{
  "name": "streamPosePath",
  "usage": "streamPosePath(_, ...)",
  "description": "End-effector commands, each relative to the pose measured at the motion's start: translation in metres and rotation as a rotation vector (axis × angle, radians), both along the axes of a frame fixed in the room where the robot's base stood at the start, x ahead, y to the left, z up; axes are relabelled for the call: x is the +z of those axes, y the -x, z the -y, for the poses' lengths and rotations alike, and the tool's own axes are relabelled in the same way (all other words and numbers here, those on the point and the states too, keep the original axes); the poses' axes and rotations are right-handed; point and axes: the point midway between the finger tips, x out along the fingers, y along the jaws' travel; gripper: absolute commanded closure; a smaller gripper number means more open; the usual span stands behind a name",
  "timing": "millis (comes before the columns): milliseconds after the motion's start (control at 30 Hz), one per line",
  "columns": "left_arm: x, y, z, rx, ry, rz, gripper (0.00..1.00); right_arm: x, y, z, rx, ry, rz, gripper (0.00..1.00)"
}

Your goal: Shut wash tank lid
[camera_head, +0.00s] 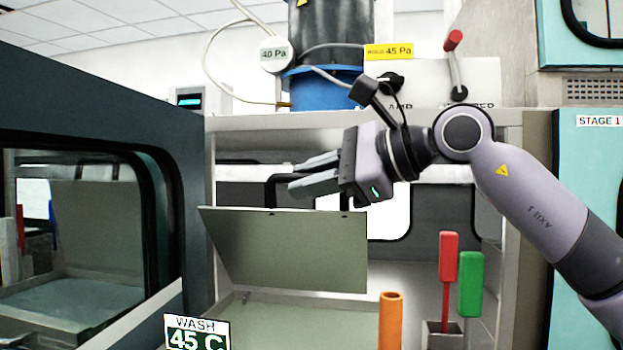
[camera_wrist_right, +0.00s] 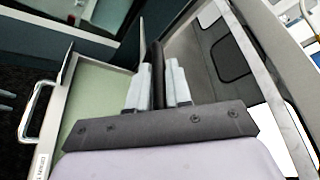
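The wash tank lid (camera_head: 290,252) is a flat grey-green panel, tilted up and open over the wash tank (camera_head: 300,311). A small "WASH 45 C" label (camera_head: 197,333) stands at the tank's front left. My right gripper (camera_head: 292,182) points left, just above the lid's upper edge, with no clear contact. It also shows in the right wrist view (camera_wrist_right: 157,88), its two pale fingers apart. A dark bar appears between the fingers there; I cannot tell whether it is behind them or between them. My left gripper is not in view.
An orange cylinder (camera_head: 390,320) stands at the tank's right front. A red-handled piece (camera_head: 448,258) and a green one (camera_head: 470,284) stand further right. A dark-framed cabinet (camera_head: 185,230) closes off the left. A blue and black drum (camera_head: 325,85) sits on the shelf above.

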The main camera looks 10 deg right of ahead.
Motion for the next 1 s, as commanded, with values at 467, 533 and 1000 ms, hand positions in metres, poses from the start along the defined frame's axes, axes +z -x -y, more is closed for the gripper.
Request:
streamPosePath(467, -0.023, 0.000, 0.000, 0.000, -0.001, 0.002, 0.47, -0.014, 0.010, -0.003, -0.002, 0.021, 0.053, 1.00)
streamPosePath(533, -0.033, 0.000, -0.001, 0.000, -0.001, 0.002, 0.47, -0.019, 0.016, -0.005, -0.001, 0.030, 0.082, 1.00)
streamPosePath(1000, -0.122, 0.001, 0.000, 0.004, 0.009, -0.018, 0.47, -0.068, 0.062, -0.020, -0.001, 0.118, 0.349, 1.00)
